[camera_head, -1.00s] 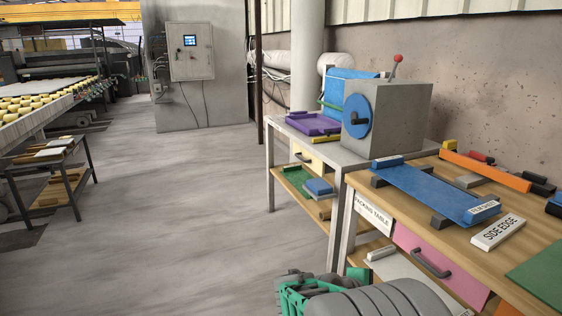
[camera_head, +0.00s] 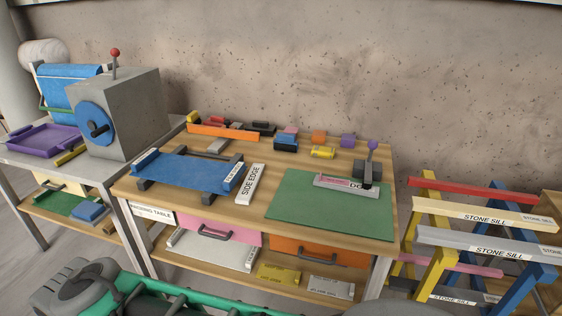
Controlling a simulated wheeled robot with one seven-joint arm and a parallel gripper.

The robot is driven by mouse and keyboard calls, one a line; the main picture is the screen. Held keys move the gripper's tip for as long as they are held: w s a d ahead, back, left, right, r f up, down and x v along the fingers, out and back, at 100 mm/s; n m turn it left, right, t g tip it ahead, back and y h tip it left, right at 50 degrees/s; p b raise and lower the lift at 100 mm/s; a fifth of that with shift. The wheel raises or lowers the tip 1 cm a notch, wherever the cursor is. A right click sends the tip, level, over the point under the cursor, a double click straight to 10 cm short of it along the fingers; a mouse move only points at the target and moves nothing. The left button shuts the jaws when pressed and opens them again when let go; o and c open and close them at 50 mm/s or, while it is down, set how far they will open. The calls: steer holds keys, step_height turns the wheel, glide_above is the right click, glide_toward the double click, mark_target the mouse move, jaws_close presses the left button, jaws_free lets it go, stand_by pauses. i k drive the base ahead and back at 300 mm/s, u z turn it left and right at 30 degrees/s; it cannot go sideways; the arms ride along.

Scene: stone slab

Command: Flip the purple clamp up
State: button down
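The clamp (camera_head: 367,172) stands near the back right corner of the wooden packing table, by the far edge of a green mat (camera_head: 310,212). It has a dark base and a thin dark lever with a purple knob (camera_head: 373,145) at its top. The lever rises from the base and looks nearly upright; its exact tilt is hard to tell at this size. My gripper's fingers do not show; only grey and green parts of my own body fill the bottom edge.
A blue sheet on dark blocks (camera_head: 188,171) and a "SIDE EDGE" piece (camera_head: 250,184) lie left of the mat. A grey crank machine (camera_head: 125,110) stands left; a rack of stone sills (camera_head: 485,217) stands right.

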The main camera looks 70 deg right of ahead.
mark_target(372, 145)
steer(key=z, duration=3.05)
steer(key=k, duration=0.65)
steer(key=u, duration=0.75)
steer(key=i, duration=1.3)
steer(key=u, duration=0.5)
